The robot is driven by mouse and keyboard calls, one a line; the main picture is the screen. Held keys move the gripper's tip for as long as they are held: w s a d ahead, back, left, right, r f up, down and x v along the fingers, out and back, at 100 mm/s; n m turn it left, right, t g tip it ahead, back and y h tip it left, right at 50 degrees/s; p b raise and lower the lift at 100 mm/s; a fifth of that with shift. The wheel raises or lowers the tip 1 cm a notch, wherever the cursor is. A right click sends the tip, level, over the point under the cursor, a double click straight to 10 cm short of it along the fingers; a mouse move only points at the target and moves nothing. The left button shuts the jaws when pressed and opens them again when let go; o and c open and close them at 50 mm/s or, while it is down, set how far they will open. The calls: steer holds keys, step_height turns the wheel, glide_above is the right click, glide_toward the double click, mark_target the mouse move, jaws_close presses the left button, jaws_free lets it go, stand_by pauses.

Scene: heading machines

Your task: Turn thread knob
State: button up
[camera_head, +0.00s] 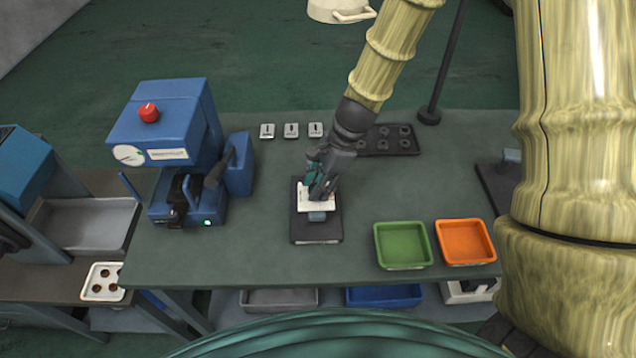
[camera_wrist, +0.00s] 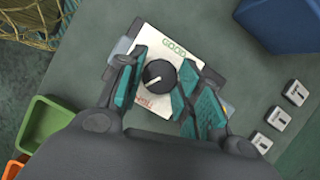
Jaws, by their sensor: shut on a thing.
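The thread knob (camera_wrist: 158,76) is a round black dial with a white pointer line. The line runs from the middle toward the lower left in the wrist view. It sits on a white plate (camera_wrist: 172,42) with green and red lettering. The plate belongs to a small device (camera_head: 317,217) on a dark base on the bench. My gripper (camera_wrist: 161,82) is over the plate, its teal-padded fingers shut on the knob from both sides. In the head view my gripper (camera_head: 319,180) comes down on the device from above and hides the knob.
A blue machine (camera_head: 165,125) with a red button and a lever stands left. Three small marked blocks (camera_head: 291,130) and a dark tray (camera_head: 388,141) lie behind. Green (camera_head: 403,246) and orange (camera_head: 465,242) bins sit at the front right. Bench space left of the device is clear.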

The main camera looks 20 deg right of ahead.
stand_by(0.3)
steer(key=o, duration=1)
steer(key=shift+r, duration=0.1)
steer(key=v, duration=1.1)
steer(key=shift+d+r, duration=0.2)
steer(key=shift+r, duration=0.15)
steer(key=shift+s, duration=0.1)
